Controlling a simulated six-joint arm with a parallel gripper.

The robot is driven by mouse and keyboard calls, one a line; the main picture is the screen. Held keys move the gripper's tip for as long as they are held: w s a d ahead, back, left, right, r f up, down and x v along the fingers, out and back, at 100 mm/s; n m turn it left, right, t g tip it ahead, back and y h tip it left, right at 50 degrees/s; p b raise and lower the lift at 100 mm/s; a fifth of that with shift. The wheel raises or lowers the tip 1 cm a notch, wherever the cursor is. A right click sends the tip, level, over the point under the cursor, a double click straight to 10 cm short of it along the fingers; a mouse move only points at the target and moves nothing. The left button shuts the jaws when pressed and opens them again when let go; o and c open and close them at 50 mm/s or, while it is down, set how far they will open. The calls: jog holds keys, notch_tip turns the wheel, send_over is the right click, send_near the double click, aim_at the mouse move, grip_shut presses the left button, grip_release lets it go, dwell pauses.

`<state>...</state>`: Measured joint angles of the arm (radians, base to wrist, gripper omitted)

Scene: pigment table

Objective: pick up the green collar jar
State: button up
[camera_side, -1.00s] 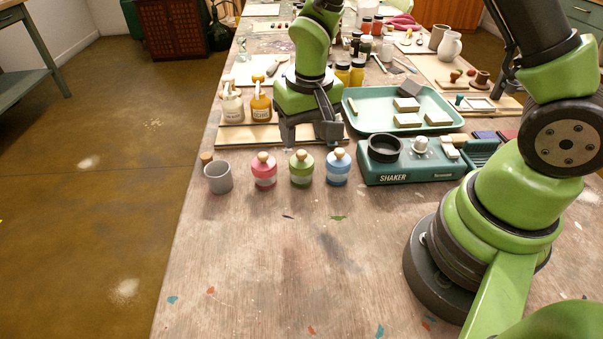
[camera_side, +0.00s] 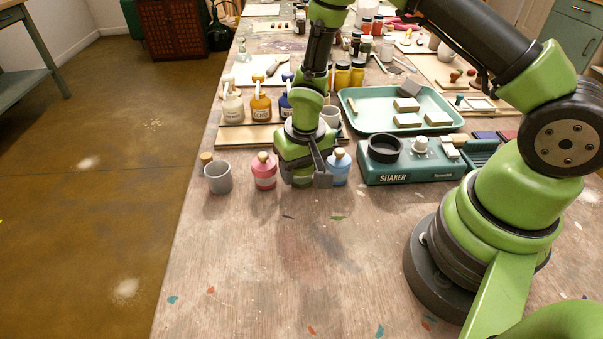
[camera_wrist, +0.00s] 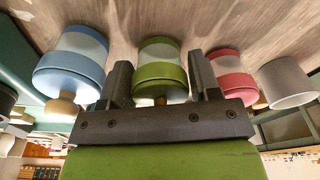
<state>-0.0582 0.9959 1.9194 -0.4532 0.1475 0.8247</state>
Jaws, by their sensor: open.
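The green collar jar (camera_wrist: 160,70) stands upright between the pink jar and the blue jar. In the wrist view it shows between the two dark fingers of my gripper (camera_wrist: 161,80), with its cork knob partly hidden behind the gripper's bar. In the side view my gripper (camera_side: 304,180) is down in front of the green collar jar and hides most of it. My gripper is open, with a gap visible between each finger and the jar in the wrist view.
The pink jar (camera_side: 264,172) is close on the left and the blue jar (camera_side: 338,168) close on the right. A grey cup (camera_side: 218,178) stands further left. The teal shaker (camera_side: 410,165) is to the right. The table front is clear.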

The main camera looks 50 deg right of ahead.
jog(key=c, duration=0.6)
jog(key=shift+c, duration=0.2)
jog(key=shift+r, duration=0.15)
